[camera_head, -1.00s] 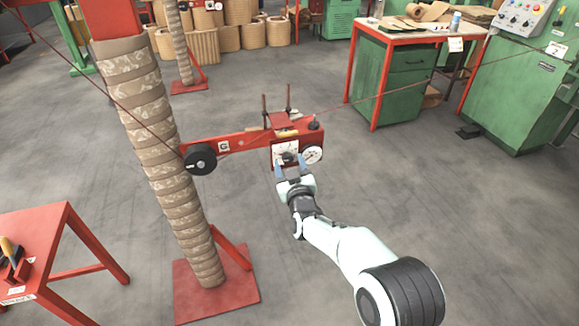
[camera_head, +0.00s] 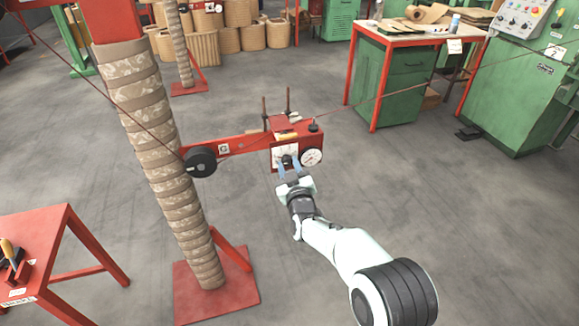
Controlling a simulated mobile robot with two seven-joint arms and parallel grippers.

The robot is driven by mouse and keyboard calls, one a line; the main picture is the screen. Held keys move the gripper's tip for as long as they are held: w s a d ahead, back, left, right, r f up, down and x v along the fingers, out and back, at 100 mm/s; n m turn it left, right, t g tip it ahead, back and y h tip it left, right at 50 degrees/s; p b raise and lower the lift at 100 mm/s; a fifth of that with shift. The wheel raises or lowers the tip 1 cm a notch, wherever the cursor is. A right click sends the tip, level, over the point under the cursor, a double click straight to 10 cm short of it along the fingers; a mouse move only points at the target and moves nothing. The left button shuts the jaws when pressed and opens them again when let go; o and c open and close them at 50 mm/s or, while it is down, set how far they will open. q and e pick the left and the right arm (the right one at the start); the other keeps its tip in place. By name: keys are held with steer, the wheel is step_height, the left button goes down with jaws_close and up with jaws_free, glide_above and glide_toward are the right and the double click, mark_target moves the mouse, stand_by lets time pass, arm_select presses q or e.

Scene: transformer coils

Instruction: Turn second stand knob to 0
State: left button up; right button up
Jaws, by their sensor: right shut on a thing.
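The second stand is a tall post (camera_head: 170,160) wrapped in brown paper, on a red base plate (camera_head: 217,288). A red arm (camera_head: 245,144) reaches right from it and carries a red box with a white dial plate (camera_head: 285,151) and a dark knob (camera_head: 287,160). A round white gauge (camera_head: 311,157) sits beside the plate. The knob's pointer is too small to read. My left gripper is not in view.
A black roller (camera_head: 200,162) sits on the red arm, and a thin wire runs past it to the upper right. A red table (camera_head: 55,245) is at lower left. A workbench (camera_head: 425,35) and a green control cabinet (camera_head: 520,80) stand at the right. The floor between is clear.

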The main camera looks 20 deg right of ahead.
steer(key=n+p, duration=0.2)
steer(key=n, duration=0.4)
steer(key=shift+d, duration=0.1)
arm_select(q)
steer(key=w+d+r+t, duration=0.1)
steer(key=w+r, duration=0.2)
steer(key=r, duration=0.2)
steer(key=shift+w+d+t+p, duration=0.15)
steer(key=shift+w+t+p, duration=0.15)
steer(key=shift+p, duration=0.1)
arm_select(e)
steer(key=shift+n+t+y, duration=0.3)
steer(key=shift+n+t, duration=0.1)
steer(key=shift+n, duration=1.2)
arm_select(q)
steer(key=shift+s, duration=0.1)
arm_select(e)
steer(key=shift+d+f, duration=0.1)
steer(key=o, duration=1)
steer(key=shift+s, duration=0.1)
